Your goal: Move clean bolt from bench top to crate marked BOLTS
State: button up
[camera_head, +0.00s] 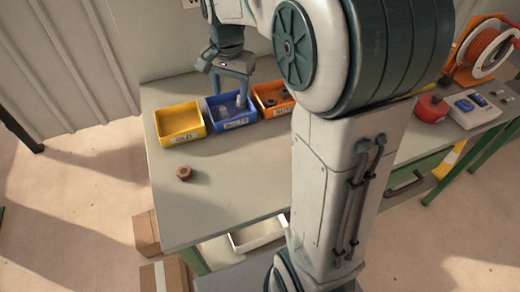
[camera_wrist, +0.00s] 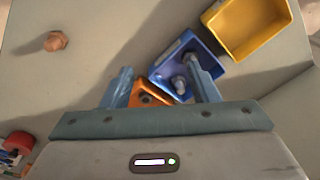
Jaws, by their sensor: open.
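The blue crate marked BOLTS (camera_head: 238,123) stands on the bench top (camera_head: 225,200) between a yellow and an orange crate. My gripper (camera_head: 230,92) is open above the blue crate, with its fingers pointing down. Grey bolts (camera_wrist: 179,83) lie inside the blue crate (camera_wrist: 163,75) in the wrist view, partly beside my right finger. In the head view a grey bolt (camera_head: 223,111) shows below the fingers. Nothing shows clearly held between the fingers.
A yellow crate marked OLD (camera_head: 180,137) is to the left and looks empty. An orange crate marked NUTS (camera_head: 283,110) holds dark pieces. A red round object (camera_head: 431,108) and a switch box (camera_head: 474,110) stand at right.

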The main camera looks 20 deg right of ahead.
jog(key=s+f+n+t, duration=0.1)
jog(key=s+f+n, duration=0.2)
jog(key=s+n, duration=0.5)
jog(key=s, duration=1.1)
jog(key=shift+s+d+f+t, duration=0.15)
jog(key=shift+d+f+t, duration=0.15)
jog(key=shift+f, duration=0.05)
